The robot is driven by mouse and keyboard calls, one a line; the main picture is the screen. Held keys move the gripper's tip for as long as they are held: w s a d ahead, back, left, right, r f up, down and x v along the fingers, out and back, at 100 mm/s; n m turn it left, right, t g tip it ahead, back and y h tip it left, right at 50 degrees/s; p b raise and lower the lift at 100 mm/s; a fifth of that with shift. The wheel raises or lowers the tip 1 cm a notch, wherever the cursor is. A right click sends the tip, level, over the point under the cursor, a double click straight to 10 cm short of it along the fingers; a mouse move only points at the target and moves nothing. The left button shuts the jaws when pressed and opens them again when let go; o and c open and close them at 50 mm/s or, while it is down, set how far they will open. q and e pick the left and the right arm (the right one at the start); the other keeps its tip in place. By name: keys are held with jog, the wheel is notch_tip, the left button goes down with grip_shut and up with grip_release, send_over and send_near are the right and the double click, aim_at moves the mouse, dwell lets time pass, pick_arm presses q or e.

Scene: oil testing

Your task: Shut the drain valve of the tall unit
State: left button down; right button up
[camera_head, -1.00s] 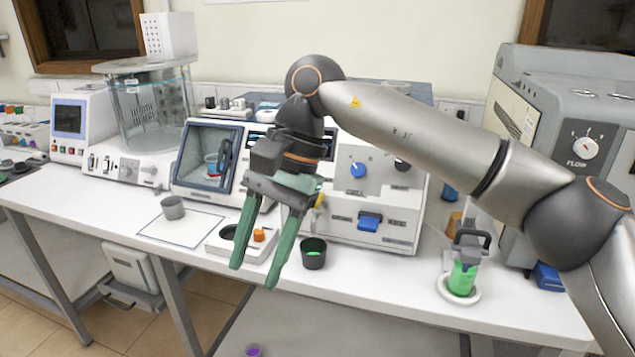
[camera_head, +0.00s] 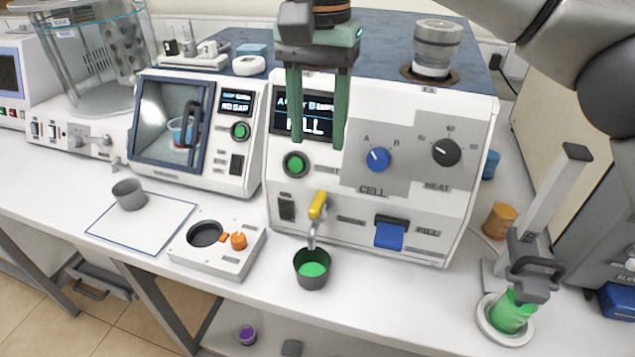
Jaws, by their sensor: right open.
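The white unit (camera_head: 350,225) in the middle has a display, a blue CELL knob and a black HEAT knob on its front. Its drain valve (camera_head: 317,205) is a yellow lever on a metal spout low on the front; the lever stands roughly upright, leaning slightly. A dark cup (camera_head: 311,279) with green liquid is under the spout. My right gripper (camera_head: 317,138) is open and empty, fingers pointing down, in front of the display and above the yellow lever, apart from it. Its fingers cover part of the display. My left gripper is not in view.
A white block (camera_head: 187,258) with a round well and orange knob lies left of the cup. A grey cup (camera_head: 129,194) stands on a mat. A holder with a green vessel (camera_head: 512,312) stands at right. The bench front edge is close below the dark cup.

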aim_at(318, 200)
notch_tip(318, 200, down, 11)
jog(key=shift+r+b, duration=0.15)
jog(key=shift+b, duration=0.35)
grip_shut()
dwell(0.4)
